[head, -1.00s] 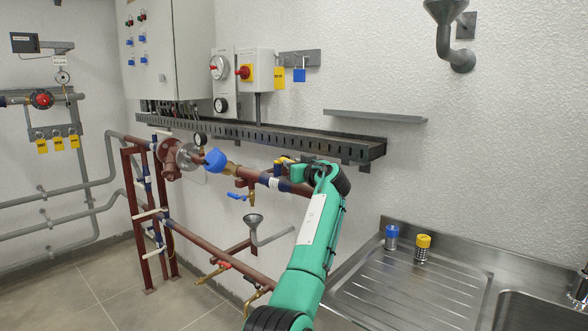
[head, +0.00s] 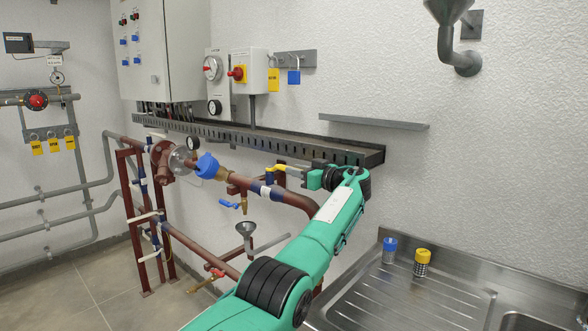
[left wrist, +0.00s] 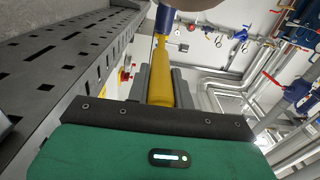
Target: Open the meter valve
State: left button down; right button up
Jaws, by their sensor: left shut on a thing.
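A yellow valve lever (head: 284,168) sits on the reddish-brown pipe (head: 298,198), below the slotted cable tray. It lies roughly level and runs right towards my left gripper (head: 303,174). My left gripper is shut on the lever's outer end. In the left wrist view the yellow lever (left wrist: 160,82) stands between the two dark fingers, with a blue part (left wrist: 164,18) at its far end. The gripper body hides the lever's near end. My right gripper is not in view.
The slotted cable tray (head: 250,137) runs just above the gripper. A blue-capped fitting (head: 207,165) and a small blue lever (head: 229,205) are on the pipework to the left. A steel sink (head: 400,300) with two small capped containers stands at the lower right.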

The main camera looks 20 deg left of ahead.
pick_arm(q)
jog(key=shift+r, duration=0.1)
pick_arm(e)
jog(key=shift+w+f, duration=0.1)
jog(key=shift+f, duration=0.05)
pick_arm(q)
jog(key=c, duration=1.5)
grip_release()
jog(key=o, duration=0.3)
jog(key=shift+w, duration=0.1)
jog(key=shift+s+d, duration=0.2)
jog(key=shift+d, duration=0.35)
jog(key=b+v, duration=0.1)
jog(key=v, duration=1.1)
jog(key=shift+d, duration=0.35)
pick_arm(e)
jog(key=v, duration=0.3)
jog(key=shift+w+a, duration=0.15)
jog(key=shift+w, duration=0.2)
